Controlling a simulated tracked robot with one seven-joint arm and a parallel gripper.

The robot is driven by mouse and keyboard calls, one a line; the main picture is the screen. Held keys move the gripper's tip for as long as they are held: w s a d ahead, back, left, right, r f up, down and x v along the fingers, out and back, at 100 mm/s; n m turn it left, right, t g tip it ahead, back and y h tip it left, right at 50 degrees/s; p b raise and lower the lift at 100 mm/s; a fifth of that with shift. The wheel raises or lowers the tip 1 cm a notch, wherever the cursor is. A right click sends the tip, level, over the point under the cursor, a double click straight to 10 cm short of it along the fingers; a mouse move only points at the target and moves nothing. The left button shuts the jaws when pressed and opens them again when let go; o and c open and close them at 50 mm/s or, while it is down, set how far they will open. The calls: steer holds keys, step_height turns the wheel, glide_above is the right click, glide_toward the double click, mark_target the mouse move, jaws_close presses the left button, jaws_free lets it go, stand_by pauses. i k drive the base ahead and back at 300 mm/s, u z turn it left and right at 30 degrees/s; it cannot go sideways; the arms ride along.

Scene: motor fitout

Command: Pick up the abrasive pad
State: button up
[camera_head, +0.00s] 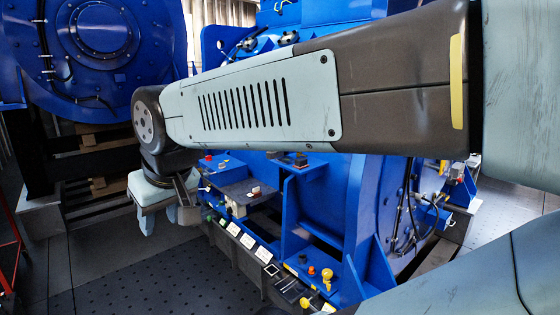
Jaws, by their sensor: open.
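My gripper (166,216) hangs below my wrist at the left of the head view, left of the blue motor's near ledge. It is open, and I see nothing between its fingers. I cannot pick out the abrasive pad with certainty. Several small items lie along the ledge (222,213), too small to name surely. Among them are a small green item (208,218), dark flat pieces (285,283) at the front end, and a small red-and-white item (256,191) on a grey plate. My arm crosses the upper picture and hides part of the motor.
The blue motor housing (335,215) with upright brackets fills the middle. Yellow knobs (327,274) stand up at the ledge's front end. Another large blue machine (100,45) stands at the back left on a dark frame. The dark floor mat (150,287) at front left is clear.

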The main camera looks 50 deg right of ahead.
mark_target(300, 163)
steer(key=z, duration=0.4)
steer(key=i, duration=0.8)
steer(key=z, duration=0.8)
steer(key=i, duration=0.35)
steer(key=z, duration=0.3)
steer(key=k, duration=0.9)
steer(key=z, duration=0.2)
steer(key=i, duration=0.9)
steer(key=u, duration=0.1)
